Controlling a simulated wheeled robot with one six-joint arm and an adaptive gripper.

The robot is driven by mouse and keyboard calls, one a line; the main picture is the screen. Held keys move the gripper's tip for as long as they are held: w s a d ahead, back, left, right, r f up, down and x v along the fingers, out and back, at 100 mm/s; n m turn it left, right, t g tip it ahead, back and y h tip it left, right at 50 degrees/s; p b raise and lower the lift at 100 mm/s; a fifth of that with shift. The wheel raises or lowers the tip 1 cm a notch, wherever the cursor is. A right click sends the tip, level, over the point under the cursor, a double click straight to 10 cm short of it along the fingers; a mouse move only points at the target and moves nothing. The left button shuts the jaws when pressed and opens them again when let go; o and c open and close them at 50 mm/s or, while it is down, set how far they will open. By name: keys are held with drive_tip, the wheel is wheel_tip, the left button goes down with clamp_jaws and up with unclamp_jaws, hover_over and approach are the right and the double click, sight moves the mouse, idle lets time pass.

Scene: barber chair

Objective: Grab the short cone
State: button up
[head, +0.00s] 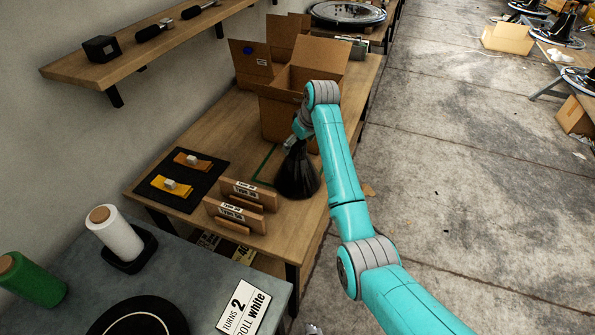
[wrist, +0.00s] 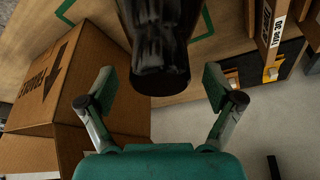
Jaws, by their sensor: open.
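A black cone (head: 297,176) stands on the wooden bench, wide end down and narrow top up. It is the only black cone I make out, and I cannot tell whether it counts as short. In the wrist view its dark, glossy narrow end (wrist: 160,45) reaches toward the space between my fingertips. My gripper (wrist: 159,80) is open, with one finger on each side of that end and a visible gap on both sides. In the head view my gripper is small and partly hidden by my arm, just above the cone's top.
An open cardboard box (head: 285,108) stands right behind the cone; it fills the left of the wrist view (wrist: 50,85). Wooden label holders (head: 240,200) and a black mat (head: 162,190) with yellow pieces lie left and in front. A shelf (head: 130,55) overhangs the back left.

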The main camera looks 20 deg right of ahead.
drive_tip(key=shift+w+a+f, duration=0.1)
drive_tip(key=shift+w+f, duration=0.1)
drive_tip(key=shift+f, duration=0.4)
clamp_jaws()
drive_tip(key=shift+r, duration=0.1)
